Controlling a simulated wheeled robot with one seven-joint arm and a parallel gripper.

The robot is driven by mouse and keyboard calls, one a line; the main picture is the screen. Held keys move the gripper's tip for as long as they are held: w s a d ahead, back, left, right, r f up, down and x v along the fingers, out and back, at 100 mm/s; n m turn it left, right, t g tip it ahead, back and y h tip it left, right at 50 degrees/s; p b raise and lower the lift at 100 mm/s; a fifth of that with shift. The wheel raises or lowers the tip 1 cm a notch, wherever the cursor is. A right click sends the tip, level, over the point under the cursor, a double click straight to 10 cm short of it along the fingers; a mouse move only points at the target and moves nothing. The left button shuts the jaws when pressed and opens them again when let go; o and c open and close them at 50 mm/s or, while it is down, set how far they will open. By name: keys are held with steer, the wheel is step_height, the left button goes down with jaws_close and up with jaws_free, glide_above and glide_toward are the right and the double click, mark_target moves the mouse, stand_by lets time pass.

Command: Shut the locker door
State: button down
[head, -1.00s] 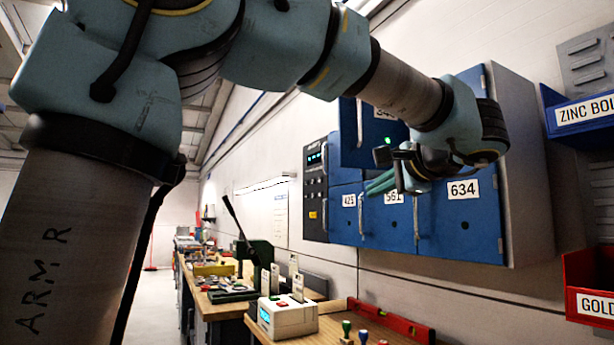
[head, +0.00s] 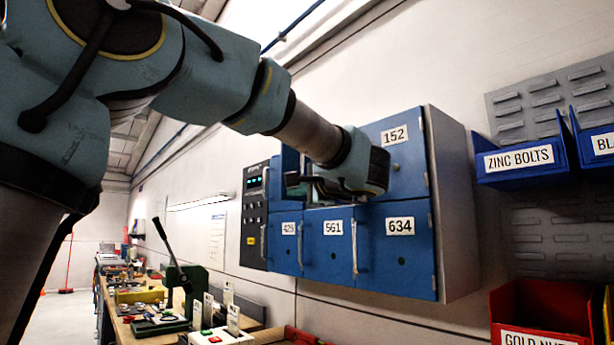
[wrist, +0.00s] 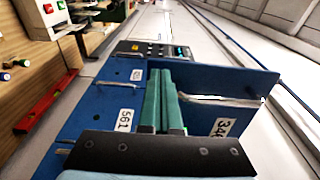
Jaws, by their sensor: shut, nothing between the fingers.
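A block of blue lockers hangs on the wall. Doors 152 (head: 405,160), 634 (head: 385,265) and 561 (head: 330,260) look flush. A blue door panel (wrist: 215,78) at the upper left of the block seems to stand out from it in the wrist view; its edge also shows in the head view (head: 290,160), largely behind my gripper. I cannot tell how far it is open. My gripper (head: 296,182) is shut and empty, in front of the upper row. In the wrist view its green fingers (wrist: 162,95) lie between labels 561 and 346, close to the panel.
A dark control panel (head: 254,215) adjoins the lockers' left side. Blue bins (head: 525,160) and a red bin (head: 545,310) hang on the right. Below is a wooden bench with a lever press (head: 180,280) and a red level (wrist: 48,100). Space before the lower doors is free.

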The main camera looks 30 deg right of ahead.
steer(key=shift+w+p, duration=0.3)
steer(key=shift+w, duration=0.65)
steer(key=shift+w, duration=0.1)
